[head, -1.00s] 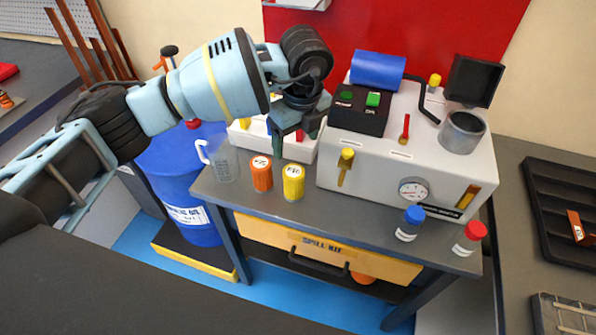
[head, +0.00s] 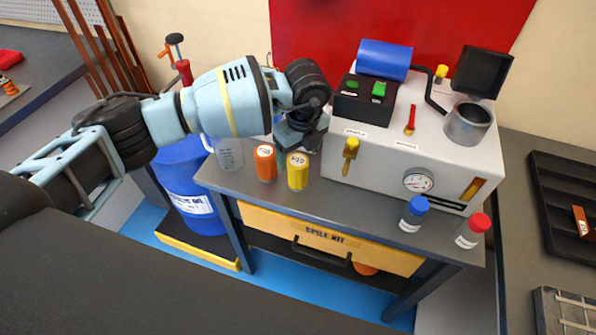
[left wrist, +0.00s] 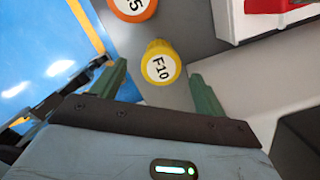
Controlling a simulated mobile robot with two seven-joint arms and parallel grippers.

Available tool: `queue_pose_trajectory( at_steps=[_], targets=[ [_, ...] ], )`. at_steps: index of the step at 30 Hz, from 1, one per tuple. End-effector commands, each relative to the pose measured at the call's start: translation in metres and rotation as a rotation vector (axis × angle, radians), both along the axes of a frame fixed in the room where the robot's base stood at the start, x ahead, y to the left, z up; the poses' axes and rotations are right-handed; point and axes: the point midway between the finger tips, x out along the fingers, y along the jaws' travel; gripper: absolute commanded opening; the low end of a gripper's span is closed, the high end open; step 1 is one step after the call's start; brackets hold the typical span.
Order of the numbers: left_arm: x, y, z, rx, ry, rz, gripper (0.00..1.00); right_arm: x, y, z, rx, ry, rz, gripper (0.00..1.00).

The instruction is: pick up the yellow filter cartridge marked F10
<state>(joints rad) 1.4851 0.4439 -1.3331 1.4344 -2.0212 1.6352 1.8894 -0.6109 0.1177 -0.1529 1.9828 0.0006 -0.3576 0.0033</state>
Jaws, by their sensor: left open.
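The yellow filter cartridge (head: 298,172) stands upright on the grey cart top, just right of an orange cartridge (head: 265,163). In the left wrist view the yellow cartridge (left wrist: 160,64) shows its white top label, F10. My left gripper (head: 296,144) is above and just behind it, pointing down; its fingertips are partly hidden in the head view. In the wrist view the green fingers of the left gripper (left wrist: 158,84) are open, with the yellow cartridge between and beyond them, not held. My right gripper is not in view.
The orange cartridge also shows in the wrist view (left wrist: 133,5). A clear jug (head: 229,153) stands to its left. The white machine (head: 380,160) is close on the right. Blue-capped (head: 413,214) and red-capped (head: 472,231) bottles stand at the cart's right front.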

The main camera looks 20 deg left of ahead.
Motion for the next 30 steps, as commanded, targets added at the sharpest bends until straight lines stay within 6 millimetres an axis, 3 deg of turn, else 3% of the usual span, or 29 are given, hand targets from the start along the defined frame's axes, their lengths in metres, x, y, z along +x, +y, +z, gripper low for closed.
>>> queue_pose_trajectory(
  at_steps=[6, 16, 28, 30],
  targets=[
    [0.003, 0.002, -0.031, 0.001, 0.003, 0.000, 0.74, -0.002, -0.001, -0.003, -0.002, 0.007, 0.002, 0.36],
    [0.004, 0.003, -0.037, 0.000, 0.000, -0.001, 0.74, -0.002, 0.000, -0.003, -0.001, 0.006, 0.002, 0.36],
    [0.004, 0.003, -0.037, 0.000, 0.000, 0.000, 0.23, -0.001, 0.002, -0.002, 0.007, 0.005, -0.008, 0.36],
    [0.004, 0.003, -0.036, -0.001, -0.001, 0.000, 0.21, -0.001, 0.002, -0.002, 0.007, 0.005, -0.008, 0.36]
  ],
)
